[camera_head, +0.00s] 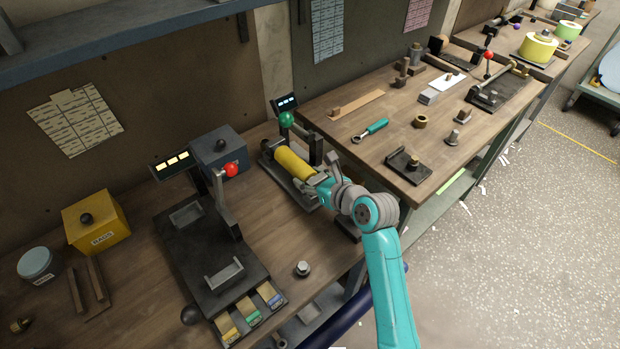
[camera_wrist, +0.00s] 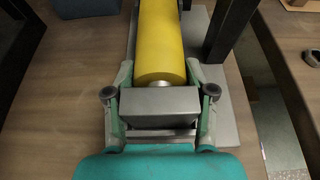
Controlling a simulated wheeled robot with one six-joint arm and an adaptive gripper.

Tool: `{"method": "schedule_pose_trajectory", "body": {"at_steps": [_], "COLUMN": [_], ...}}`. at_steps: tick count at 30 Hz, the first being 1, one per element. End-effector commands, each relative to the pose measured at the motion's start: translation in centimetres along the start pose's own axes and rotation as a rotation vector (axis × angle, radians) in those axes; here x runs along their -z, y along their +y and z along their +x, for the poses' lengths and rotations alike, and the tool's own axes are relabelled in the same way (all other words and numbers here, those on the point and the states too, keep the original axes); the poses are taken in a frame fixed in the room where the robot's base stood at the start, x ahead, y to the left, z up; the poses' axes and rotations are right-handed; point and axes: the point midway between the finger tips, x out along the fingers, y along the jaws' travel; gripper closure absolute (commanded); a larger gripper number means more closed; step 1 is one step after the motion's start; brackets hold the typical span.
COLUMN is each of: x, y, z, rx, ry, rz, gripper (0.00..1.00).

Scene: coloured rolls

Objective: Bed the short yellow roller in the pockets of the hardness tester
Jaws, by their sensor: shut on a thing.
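The yellow roller (camera_head: 296,164) lies lengthwise over the grey base (camera_head: 268,170) of a stand with a green ball knob (camera_head: 286,119) in the head view. My gripper (camera_head: 318,184) is shut on the near end of the roller. The wrist view shows my fingers (camera_wrist: 158,78) on both sides of the roller (camera_wrist: 161,40), with its metal end stub just visible. I cannot tell whether the roller's ends rest in the stand or are just above it. A second stand (camera_head: 205,262) with a red ball knob (camera_head: 229,170) has two empty grey cradles.
A yellow rags box (camera_head: 95,222) and a round tin (camera_head: 36,264) stand at the left. A metal nut (camera_head: 302,269) lies near the bench's front edge. Dark posts rise beside the roller. The bench (camera_head: 420,140) at the right holds several tools.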

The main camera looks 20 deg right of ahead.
Motion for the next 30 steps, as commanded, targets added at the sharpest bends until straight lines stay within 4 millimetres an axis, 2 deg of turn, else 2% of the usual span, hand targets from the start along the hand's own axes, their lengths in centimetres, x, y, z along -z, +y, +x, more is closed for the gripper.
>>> {"method": "schedule_pose_trajectory", "body": {"at_steps": [9,10,12,13,20,22,30], "x": [0.03,0.03,0.03,0.03,0.04,0.15,0.07], "y": [0.00,0.00,0.00,0.00,0.00,0.01,0.01], "z": [0.00,0.00,0.00,0.00,0.01,0.03,0.01], "rx": [0.000,0.000,0.000,0.000,0.000,0.000,0.000], "ry": [0.001,0.001,0.001,0.001,0.001,0.003,0.002], "rz": [0.000,0.000,0.000,0.000,0.000,0.000,0.000], "gripper": [1.00,0.39,0.21,0.16,0.16,0.04,0.04]}}
